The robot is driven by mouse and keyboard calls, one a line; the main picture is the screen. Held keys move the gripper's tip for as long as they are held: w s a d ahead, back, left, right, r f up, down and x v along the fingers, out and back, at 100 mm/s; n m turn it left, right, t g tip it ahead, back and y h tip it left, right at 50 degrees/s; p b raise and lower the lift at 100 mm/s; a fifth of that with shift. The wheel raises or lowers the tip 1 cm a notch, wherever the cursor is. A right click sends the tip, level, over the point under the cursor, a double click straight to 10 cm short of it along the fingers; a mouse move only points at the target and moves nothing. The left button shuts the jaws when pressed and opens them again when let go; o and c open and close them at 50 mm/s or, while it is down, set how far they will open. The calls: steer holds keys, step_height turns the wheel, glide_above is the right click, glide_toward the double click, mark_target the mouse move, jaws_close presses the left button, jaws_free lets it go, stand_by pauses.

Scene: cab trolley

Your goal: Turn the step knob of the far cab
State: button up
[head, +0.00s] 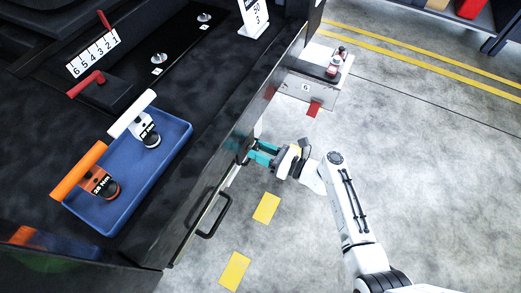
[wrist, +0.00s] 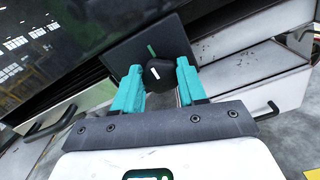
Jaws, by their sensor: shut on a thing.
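The step knob (wrist: 165,78) is a black knob with a short white line on its face. It sits on a dark square plate (wrist: 125,50) with a green mark above the knob in the wrist view. The white line points roughly toward the green mark. My gripper (wrist: 158,72) has teal fingers on both sides of the knob and is shut on it. In the head view my gripper (head: 256,154) reaches the dark side panel (head: 230,140) of the trolley from the right, and its fingers mostly hide the knob.
A black handle (head: 216,216) sticks out of the panel nearer to me. Beyond my gripper a red flap (head: 314,108) juts out beside a plate marked 6. A blue tray (head: 150,180) with orange-handled and white-handled tools lies on top. Floor to the right is clear.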

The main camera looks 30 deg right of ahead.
steer(key=shift+s+a+f+n+b, duration=0.15)
steer(key=shift+n+b, duration=2.9)
steer(key=shift+n, duration=1.8)
steer(key=shift+w+f+n+b, duration=0.1)
steer(key=shift+f+n+b, duration=0.1)
steer(key=shift+n+b, duration=3.75)
steer(key=shift+s+a+f+n+b, duration=0.15)
steer(key=shift+n+b, duration=1.95)
steer(key=shift+n, duration=3.7)
steer(key=shift+d+r, duration=0.1)
steer(key=shift+d, duration=0.05)
